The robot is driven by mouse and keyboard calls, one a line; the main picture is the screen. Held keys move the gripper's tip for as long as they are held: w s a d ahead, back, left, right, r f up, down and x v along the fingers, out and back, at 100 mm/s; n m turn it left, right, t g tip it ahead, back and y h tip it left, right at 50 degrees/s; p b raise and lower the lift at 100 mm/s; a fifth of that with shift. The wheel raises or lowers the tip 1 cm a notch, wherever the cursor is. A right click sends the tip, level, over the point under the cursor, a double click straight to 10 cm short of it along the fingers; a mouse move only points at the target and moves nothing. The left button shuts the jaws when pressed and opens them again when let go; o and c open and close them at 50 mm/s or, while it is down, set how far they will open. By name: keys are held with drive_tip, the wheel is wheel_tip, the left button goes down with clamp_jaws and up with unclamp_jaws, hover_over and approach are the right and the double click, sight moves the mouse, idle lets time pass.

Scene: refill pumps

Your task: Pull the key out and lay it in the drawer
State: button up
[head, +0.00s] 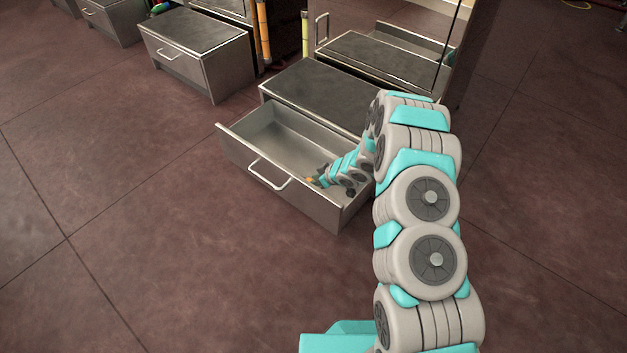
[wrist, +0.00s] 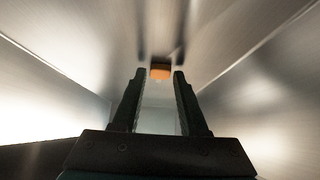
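The metal drawer (head: 249,141) stands pulled out from its low cabinet. My gripper (head: 318,181) reaches down into it near the front right corner. A small orange piece, likely the key's head (head: 310,181), shows at the fingertips. In the wrist view the orange piece (wrist: 160,70) sits just past the fingertips, centred between them, with a gap to each finger. My gripper (wrist: 159,75) is open in that view. The rest of the key is not visible. I cannot tell whether the orange piece touches the drawer floor.
The drawer's front handle (head: 270,175) faces the open floor (head: 150,230). The cabinet top (head: 325,95) lies behind the drawer. Another closed drawer cabinet (head: 198,45) stands to the left, and a dark panel with a handle (head: 321,30) stands behind. Drawer walls flank my gripper.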

drive_tip(key=o, duration=0.3)
drive_tip(key=shift+o, duration=0.2)
